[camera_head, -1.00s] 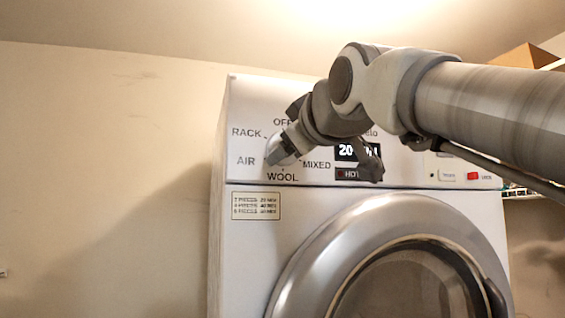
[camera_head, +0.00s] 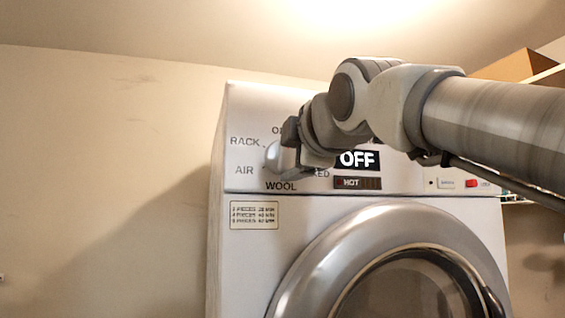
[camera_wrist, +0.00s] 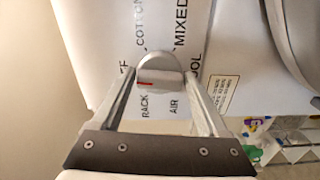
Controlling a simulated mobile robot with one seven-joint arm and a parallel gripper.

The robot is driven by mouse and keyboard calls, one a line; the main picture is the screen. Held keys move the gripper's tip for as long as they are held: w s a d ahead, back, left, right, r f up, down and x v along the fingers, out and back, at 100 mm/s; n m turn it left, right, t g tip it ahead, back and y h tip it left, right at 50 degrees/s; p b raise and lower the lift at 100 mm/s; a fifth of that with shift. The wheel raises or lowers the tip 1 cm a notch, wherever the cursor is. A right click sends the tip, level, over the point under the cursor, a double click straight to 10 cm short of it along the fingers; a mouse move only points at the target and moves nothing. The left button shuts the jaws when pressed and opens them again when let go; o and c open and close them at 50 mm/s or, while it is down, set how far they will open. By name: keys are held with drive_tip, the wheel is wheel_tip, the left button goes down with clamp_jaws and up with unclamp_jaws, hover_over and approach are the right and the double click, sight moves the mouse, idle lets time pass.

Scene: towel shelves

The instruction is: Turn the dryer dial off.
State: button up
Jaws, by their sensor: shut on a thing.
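The dryer dial (camera_wrist: 160,64) is a round silver knob with a raised grip and a short red mark. In the wrist view the red mark lies on its left side, toward the partly hidden OFF label. In the head view the dial (camera_head: 272,156) shows only in part, behind my gripper (camera_head: 291,148). My gripper is shut on the dial, with one finger on either side of it in the wrist view. The dryer's display (camera_head: 357,160) reads OFF.
The white dryer (camera_head: 245,115) has a round silver-rimmed door (camera_head: 310,255) below the panel. A HOT indicator (camera_head: 352,183) sits under the display and a red button (camera_head: 471,184) to the right. A cardboard box (camera_head: 517,63) stands at upper right. The left wall is bare.

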drive_tip(key=shift+n, duration=0.5)
drive_tip(key=o, duration=1.2)
drive_tip(key=shift+o, duration=0.2)
drive_tip(key=b+v, duration=0.3)
drive_tip(key=v, duration=1.4)
drive_tip(key=shift+s+b, duration=0.25)
drive_tip(key=shift+b, duration=0.05)
drive_tip(key=shift+r, duration=0.1)
